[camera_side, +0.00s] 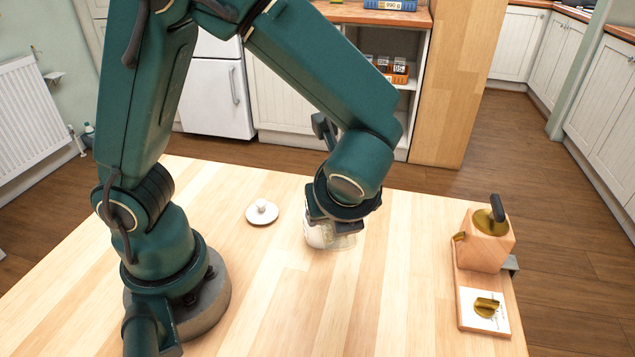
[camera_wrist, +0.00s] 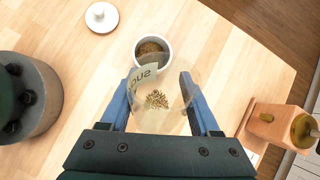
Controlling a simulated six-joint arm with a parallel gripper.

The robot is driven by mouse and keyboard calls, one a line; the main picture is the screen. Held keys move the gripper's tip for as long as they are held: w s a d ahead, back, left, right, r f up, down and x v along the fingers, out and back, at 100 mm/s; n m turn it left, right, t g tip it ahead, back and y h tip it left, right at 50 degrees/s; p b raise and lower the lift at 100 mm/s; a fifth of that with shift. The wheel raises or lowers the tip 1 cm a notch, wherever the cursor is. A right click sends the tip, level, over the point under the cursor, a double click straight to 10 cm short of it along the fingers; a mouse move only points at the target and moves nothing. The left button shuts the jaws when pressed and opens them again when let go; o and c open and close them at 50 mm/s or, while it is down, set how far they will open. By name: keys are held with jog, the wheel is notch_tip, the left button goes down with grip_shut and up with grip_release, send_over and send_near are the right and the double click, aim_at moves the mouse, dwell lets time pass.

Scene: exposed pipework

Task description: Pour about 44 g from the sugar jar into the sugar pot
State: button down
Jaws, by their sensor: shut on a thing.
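My gripper (camera_wrist: 158,80) is shut on the clear sugar jar (camera_wrist: 172,120), with one blue finger on each side. The jar has a pale label with dark letters, and a small heap of golden-brown grains shows inside it. In the side view my gripper (camera_side: 335,212) partly hides the jar (camera_side: 347,241). The white round sugar pot (camera_wrist: 137,56) stands on the table just beyond the jar, with brown contents showing in its open top. The pot also shows in the side view (camera_side: 314,237), partly hidden. I cannot tell the jar's exact tilt or see any falling grains.
A white lid with a knob (camera_side: 262,212) lies on the table (camera_side: 400,290), left of the pot. A wooden block device with brass parts (camera_side: 485,245) stands at the table's right edge. The table between the jar and that device is clear.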

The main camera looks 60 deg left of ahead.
jog(key=shift+d+y, duration=0.3)
jog(key=shift+y, duration=0.1)
jog(key=shift+s+d+f+y+b, duration=0.15)
jog(key=shift+d+f+y+b, duration=0.25)
jog(key=shift+y, duration=0.3)
jog(key=shift+s+d+f+t+y+b, duration=0.15)
jog(key=shift+f+t+y+b, duration=0.15)
jog(key=shift+f, duration=0.45)
jog(key=shift+w+d+f+t+y+b, duration=0.1)
jog(key=shift+f+y+b, duration=0.1)
jog(key=shift+f+y, duration=0.4)
jog(key=shift+s+d+f+t+y+b, duration=0.15)
jog(key=shift+f+t+y+b, duration=0.1)
jog(key=shift+f, duration=0.65)
jog(key=shift+d+r+y+b, duration=0.2)
jog(key=shift+d+y+b, duration=0.25)
jog(key=shift+y, duration=0.4)
